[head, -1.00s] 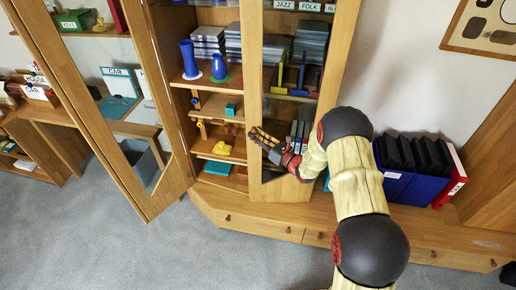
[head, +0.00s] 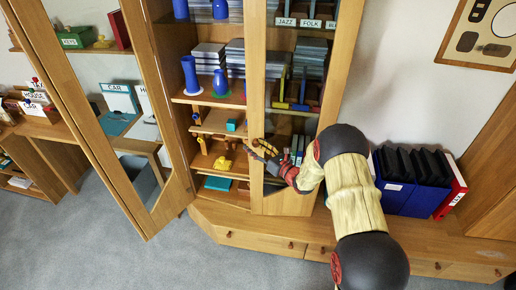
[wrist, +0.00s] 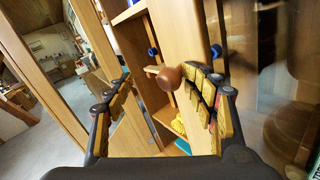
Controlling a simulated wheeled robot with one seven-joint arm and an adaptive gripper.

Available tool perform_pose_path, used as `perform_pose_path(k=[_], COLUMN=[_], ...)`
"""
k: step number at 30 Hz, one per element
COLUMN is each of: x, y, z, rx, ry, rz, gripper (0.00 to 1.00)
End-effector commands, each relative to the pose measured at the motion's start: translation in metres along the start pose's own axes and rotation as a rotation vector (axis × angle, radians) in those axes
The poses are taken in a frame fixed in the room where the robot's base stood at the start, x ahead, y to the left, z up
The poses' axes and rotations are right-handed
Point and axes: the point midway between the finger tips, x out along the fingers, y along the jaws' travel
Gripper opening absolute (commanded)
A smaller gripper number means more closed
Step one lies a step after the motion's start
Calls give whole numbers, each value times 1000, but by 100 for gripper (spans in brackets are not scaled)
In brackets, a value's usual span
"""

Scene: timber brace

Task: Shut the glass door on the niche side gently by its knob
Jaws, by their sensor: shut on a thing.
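A tall wooden cabinet has two glass doors. The left glass door (head: 148,225) stands wide open. The right glass door (head: 256,70) lies across the right half of the cabinet front; whether a small gap is left I cannot tell. My gripper (head: 262,150) is at the inner upright of this right door, at mid height. In the wrist view my gripper (wrist: 165,92) has its fingers on both sides of a round brown knob (wrist: 169,77) and is shut on it. The knob is hidden by the fingers in the head view.
Open shelves in the cabinet's left half hold a blue vase (head: 190,75), a yellow figure (head: 223,163) and stacked cases. A low wooden drawer base (head: 300,240) runs below. Blue binders (head: 396,193) stand on it at the right. Grey carpet (head: 90,245) is clear at front left.

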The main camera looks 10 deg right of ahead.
Motion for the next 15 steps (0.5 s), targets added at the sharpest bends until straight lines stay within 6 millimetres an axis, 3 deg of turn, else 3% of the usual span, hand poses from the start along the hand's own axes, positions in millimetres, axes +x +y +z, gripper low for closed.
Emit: perform_pose_path(k=[1, 15], x=[2, -1], y=[7, 7], z=[-3, -6], rx=[-2, 2], ry=[5, 10], rz=[14, 11], gripper=[43, 43])
